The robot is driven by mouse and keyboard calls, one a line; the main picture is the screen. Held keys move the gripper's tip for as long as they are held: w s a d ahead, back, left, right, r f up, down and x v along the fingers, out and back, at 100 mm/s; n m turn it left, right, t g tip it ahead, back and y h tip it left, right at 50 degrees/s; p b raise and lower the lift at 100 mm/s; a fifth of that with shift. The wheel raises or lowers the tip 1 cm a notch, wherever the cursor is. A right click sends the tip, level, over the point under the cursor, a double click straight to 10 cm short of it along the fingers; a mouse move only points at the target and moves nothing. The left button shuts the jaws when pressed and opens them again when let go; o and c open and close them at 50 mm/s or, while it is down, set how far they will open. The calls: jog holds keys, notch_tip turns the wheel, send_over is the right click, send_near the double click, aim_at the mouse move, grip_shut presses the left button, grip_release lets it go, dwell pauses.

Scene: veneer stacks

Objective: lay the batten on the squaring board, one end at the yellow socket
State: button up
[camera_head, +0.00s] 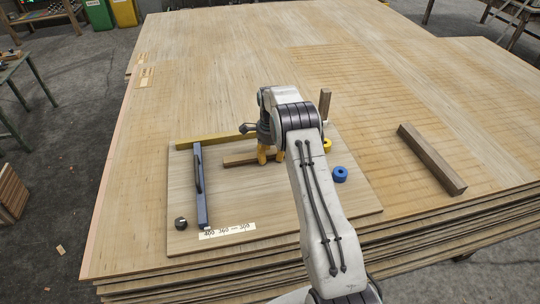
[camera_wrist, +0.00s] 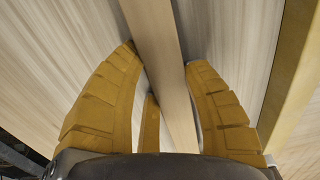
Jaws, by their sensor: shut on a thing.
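The batten (camera_head: 238,160), a brown wooden bar, is low over the squaring board (camera_head: 245,205), roughly parallel to its back edge. I cannot tell whether it touches the board. My gripper (camera_head: 268,157) has its yellow fingers closed around the batten, and the wrist view shows the batten (camera_wrist: 158,40) running between the fingers (camera_wrist: 160,70). The yellow socket (camera_head: 327,146) is right of my gripper, partly covered by my arm. The batten's right end is hidden behind my gripper and arm, so its gap to the socket does not show.
A blue bar (camera_head: 201,190) and a dark knob (camera_head: 181,223) are on the board's left. A yellow strip (camera_head: 205,139) runs along its back. A blue socket (camera_head: 340,174) is on the right. An upright wooden block (camera_head: 325,103) stands behind; a dark beam (camera_head: 432,160) lies far right.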

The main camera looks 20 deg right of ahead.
jog(key=shift+f, duration=0.1)
jog(key=o, duration=1.2)
